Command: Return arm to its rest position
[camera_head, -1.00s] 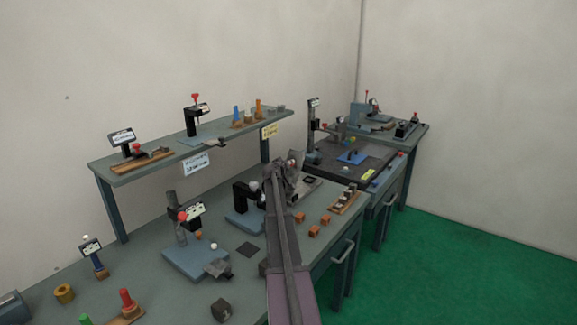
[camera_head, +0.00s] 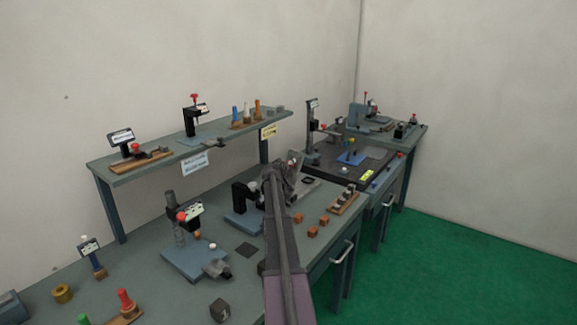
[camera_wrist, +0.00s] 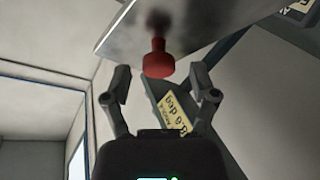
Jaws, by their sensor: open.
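My arm (camera_head: 282,245) rises from the bottom of the head view across the workbench. Its far end is at the black and grey fixtures near the bench's middle, where my gripper is hard to make out. In the wrist view my gripper (camera_wrist: 161,92) is open, with its two grey fingers apart and nothing between their tips. A red knob (camera_wrist: 158,63) hangs under a grey plate (camera_wrist: 195,22), just beyond the fingers. A yellow label (camera_wrist: 174,113) shows between the fingers, farther back. I cannot tell whether anything touches the gripper.
A raised shelf (camera_head: 135,170) with several fixtures stands behind the workbench (camera_head: 150,255). A fixture with a red knob (camera_head: 181,216) is left of my arm. Orange cubes (camera_head: 312,232) lie to its right. The green floor (camera_head: 430,265) at right is clear.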

